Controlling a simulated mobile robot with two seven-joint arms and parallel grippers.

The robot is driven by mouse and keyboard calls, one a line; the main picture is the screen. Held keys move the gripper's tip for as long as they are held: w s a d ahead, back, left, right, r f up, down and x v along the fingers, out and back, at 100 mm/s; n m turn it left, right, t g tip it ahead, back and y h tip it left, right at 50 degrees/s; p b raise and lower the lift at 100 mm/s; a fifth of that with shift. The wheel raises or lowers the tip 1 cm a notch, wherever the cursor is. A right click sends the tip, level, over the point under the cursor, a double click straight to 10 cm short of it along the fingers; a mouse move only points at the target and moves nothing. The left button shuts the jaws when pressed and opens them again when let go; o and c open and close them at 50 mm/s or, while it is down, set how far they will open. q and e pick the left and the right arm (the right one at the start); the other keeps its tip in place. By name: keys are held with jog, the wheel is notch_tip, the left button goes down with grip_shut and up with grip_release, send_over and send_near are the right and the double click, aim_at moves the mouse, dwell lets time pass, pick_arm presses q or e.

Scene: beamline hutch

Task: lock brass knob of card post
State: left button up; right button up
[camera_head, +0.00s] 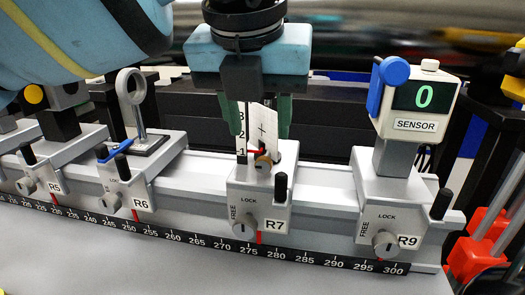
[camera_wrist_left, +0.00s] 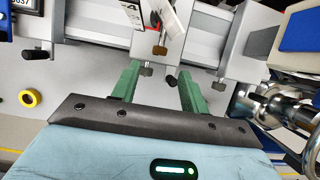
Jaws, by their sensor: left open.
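The card post stands on the R7 carriage (camera_head: 258,205), its white card (camera_head: 262,126) marked with a cross beside a numbered scale. The small brass knob (camera_head: 263,161) is at the foot of the card; it also shows in the left wrist view (camera_wrist_left: 159,50). My left gripper (camera_head: 263,146) is open, with green fingers on either side of the card in the head view. In the left wrist view its fingertips (camera_wrist_left: 160,74) point towards the knob, with a gap between them. I cannot tell whether they touch anything. My right gripper is not in view.
A ruled rail (camera_head: 180,242) runs along the front. The R6 carriage (camera_head: 133,190) with a ring post (camera_head: 131,88) stands left; the R9 carriage (camera_head: 390,215) carries a sensor (camera_head: 421,98) reading 0. R7 has a FREE/LOCK knob (camera_head: 249,226) and a black lever (camera_head: 281,187).

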aim_at(263, 159)
pick_arm(q)
jog(key=b+x, duration=0.1)
jog(key=x, duration=0.5)
jog(key=shift+w+f, duration=0.1)
jog(key=shift+f, duration=0.05)
jog(key=shift+w+f, duration=0.25)
jog(key=shift+f, duration=0.3)
